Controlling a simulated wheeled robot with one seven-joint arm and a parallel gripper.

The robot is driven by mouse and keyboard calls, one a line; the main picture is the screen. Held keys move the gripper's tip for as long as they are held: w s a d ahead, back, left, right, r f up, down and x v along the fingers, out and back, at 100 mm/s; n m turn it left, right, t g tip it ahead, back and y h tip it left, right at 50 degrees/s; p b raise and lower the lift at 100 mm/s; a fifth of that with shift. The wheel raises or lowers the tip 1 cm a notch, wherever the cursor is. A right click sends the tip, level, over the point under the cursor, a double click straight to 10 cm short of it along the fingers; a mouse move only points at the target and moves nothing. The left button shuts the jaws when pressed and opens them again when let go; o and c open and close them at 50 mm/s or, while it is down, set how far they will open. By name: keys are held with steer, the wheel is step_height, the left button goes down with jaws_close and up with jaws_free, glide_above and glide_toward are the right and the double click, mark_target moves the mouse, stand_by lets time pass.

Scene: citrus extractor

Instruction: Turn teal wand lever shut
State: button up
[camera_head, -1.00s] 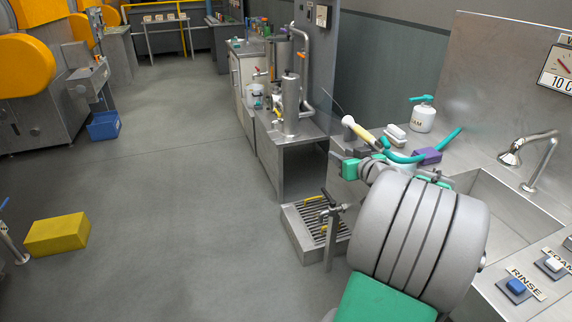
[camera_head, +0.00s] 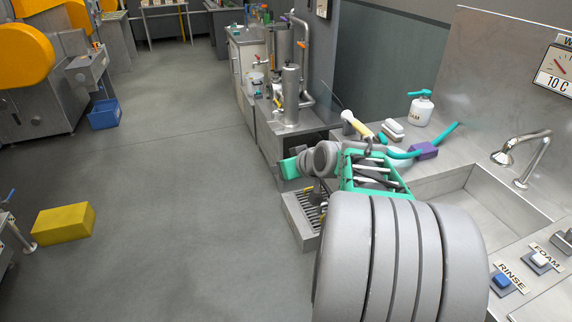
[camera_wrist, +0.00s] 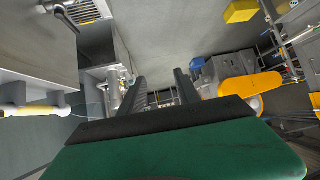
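A teal curved wand or hose (camera_head: 448,135) lies over the counter in the head view, crossing a purple block (camera_head: 425,151). I cannot make out clearly which part of it is its lever, or whether that is open or shut. A cream-and-yellow handled wand (camera_head: 360,128) stands just left of it and also shows at the left edge of the wrist view (camera_wrist: 30,111). My gripper (camera_wrist: 160,78) has two dark fingers apart with nothing between them. The fingertips are not distinct in the head view.
My arm covers part of the counter's front. A floor grate (camera_head: 298,215) lies below the gripper, its post partly hidden. A steel sink (camera_head: 470,195), tap (camera_head: 520,150) and white foam bottle (camera_head: 421,108) are at right. The floor left is open, with a yellow block (camera_head: 63,223).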

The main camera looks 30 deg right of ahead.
steer(key=m+t+h+b, duration=0.4)
steer(key=m+h+b, duration=0.15)
steer(key=h, duration=0.35)
glide_toward(383, 137)
steer(key=shift+w+d+f+p, duration=0.2)
steer(key=shift+w+d+f, duration=0.1)
steer(key=shift+w+d, duration=0.2)
steer(key=shift+w+d+f+p, duration=0.2)
steer(key=shift+w+d+f, duration=0.15)
steer(key=shift+w, duration=0.15)
steer(key=shift+t, duration=0.3)
steer(key=x, duration=0.7)
steer(key=shift+a+r+p, duration=0.1)
steer(key=shift+p, duration=0.3)
steer(key=shift+w+d, duration=0.25)
steer(key=shift+w, duration=0.05)
jaws_close()
